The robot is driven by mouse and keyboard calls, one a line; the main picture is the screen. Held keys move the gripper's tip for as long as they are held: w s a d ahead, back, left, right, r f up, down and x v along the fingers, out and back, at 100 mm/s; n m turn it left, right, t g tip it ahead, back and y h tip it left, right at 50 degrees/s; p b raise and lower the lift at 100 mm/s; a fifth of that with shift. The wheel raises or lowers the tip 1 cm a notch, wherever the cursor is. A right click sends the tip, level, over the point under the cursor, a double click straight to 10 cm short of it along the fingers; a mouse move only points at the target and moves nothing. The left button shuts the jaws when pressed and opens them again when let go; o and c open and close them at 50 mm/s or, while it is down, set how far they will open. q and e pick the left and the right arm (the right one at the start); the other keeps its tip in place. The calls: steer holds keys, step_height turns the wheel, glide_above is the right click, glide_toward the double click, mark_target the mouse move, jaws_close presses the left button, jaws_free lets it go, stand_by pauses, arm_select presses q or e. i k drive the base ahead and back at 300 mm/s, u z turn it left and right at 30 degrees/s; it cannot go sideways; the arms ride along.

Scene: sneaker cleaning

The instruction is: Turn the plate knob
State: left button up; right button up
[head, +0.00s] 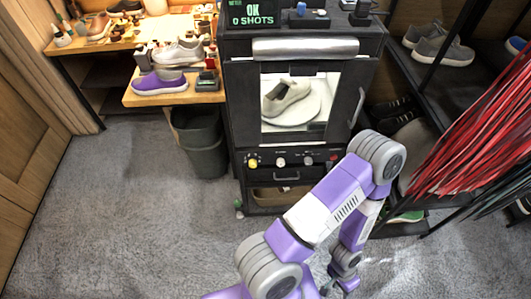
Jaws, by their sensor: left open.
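Behind the window a pale sneaker (286,96) stands on a round white plate (292,112). My left gripper (338,287) is open, low at the bottom edge of the view. It is well below and to the right of the knobs, apart from them. My right gripper is out of view.
A drawer handle (286,177) sits below the knobs. A grey bin (202,145) stands left of the cabinet. A black shoe rack (445,90) and red hanging strips (480,130) are on the right. The carpet (130,220) on the left is clear.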

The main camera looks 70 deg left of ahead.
mark_target(280, 162)
steer(key=u, duration=1.65)
steer(key=k, duration=1.25)
steer(key=u, duration=0.4)
steer(key=i, duration=0.9)
steer(key=u, duration=0.55)
